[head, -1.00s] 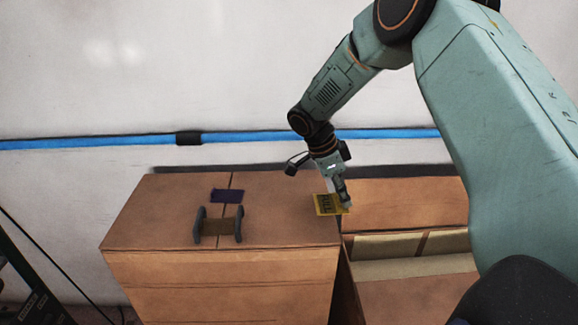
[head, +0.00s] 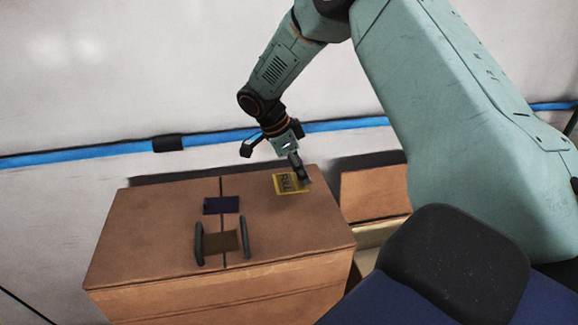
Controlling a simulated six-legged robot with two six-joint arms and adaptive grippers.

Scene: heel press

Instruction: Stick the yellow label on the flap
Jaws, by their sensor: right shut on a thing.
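The yellow label (head: 287,184) with dark lettering is at the right part of the closed cardboard box's top (head: 160,225). My right gripper (head: 301,175) is shut on the label's right edge. I cannot tell whether the label touches the cardboard or is just above it. The flaps of the box meet at a dark seam (head: 222,187) left of the label. My left gripper is not in view.
A dark purple patch (head: 221,205) lies across the seam. In front of it is a brown piece between two dark grey bars (head: 221,241). An open cardboard box (head: 374,192) stands to the right. A wall with a blue stripe is behind.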

